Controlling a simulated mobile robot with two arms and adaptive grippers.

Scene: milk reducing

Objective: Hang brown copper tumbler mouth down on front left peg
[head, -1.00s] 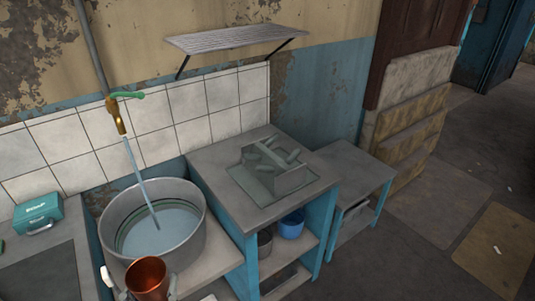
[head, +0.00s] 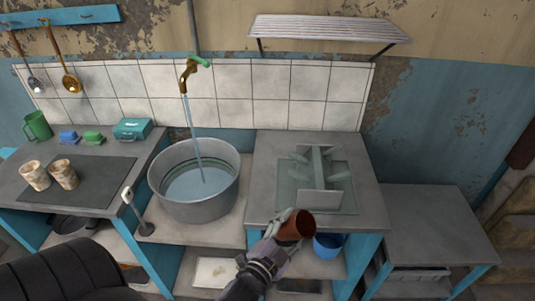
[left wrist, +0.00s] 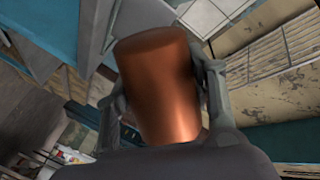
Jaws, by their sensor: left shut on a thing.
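The brown copper tumbler (head: 297,226) is in my left gripper (head: 292,222), which is shut around its sides. It is held tilted in front of the draining rack, near the counter's front edge, with a darker end toward the right. In the left wrist view the tumbler (left wrist: 158,90) sits between both fingers (left wrist: 160,88). I cannot clearly tell which end is the mouth there. The grey-green rack (head: 318,195) has slanted pegs on both sides of an upright panel; the front left peg (head: 298,178) looks empty. My right gripper is not in view.
The rack stands on a tray (head: 287,192) on the grey counter (head: 268,160). Left of it is a metal basin (head: 205,207) under a running tap (head: 187,72). A slatted shelf (head: 330,29) overhangs behind. A blue pot (head: 327,243) is below the counter.

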